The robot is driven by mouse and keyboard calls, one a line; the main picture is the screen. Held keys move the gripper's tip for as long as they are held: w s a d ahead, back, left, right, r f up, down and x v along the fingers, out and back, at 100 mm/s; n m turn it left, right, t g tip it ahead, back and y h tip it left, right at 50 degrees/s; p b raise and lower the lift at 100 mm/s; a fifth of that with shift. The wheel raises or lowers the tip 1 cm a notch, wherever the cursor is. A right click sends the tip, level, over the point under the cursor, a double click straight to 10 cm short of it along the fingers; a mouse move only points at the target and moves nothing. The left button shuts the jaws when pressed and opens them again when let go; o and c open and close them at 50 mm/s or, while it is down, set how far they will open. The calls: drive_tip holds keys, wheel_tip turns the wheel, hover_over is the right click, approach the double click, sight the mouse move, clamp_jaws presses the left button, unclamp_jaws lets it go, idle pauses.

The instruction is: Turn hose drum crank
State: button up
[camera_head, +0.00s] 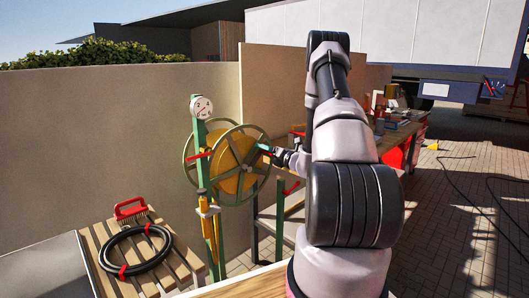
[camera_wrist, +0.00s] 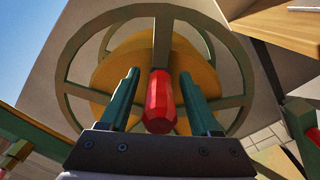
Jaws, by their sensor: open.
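The hose drum (camera_head: 236,170) stands left of my arm in the head view, with a yellow core and green spoked wheels on a green post (camera_head: 204,160). In the wrist view the drum's green wheel (camera_wrist: 240,100) fills the upper middle, with the yellow core (camera_wrist: 115,72) behind it. The red crank handle (camera_wrist: 160,100) points toward the wrist camera, between the two green fingers of my gripper (camera_wrist: 160,92). The gripper is open around the handle, with a gap seen on both sides. In the head view my gripper (camera_head: 265,148) is small beside the wheel's right side.
A slatted wooden table (camera_head: 165,270) at the lower left holds a coiled black hose (camera_head: 108,262) with red ties and a red-handled item (camera_head: 130,208). A round gauge (camera_head: 201,106) tops the post. A wall stands behind. A cluttered workbench (camera_head: 395,135) lies behind my arm. Black cable (camera_head: 470,195) lies on the paving at right.

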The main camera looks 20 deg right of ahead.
clamp_jaws()
idle(1.5)
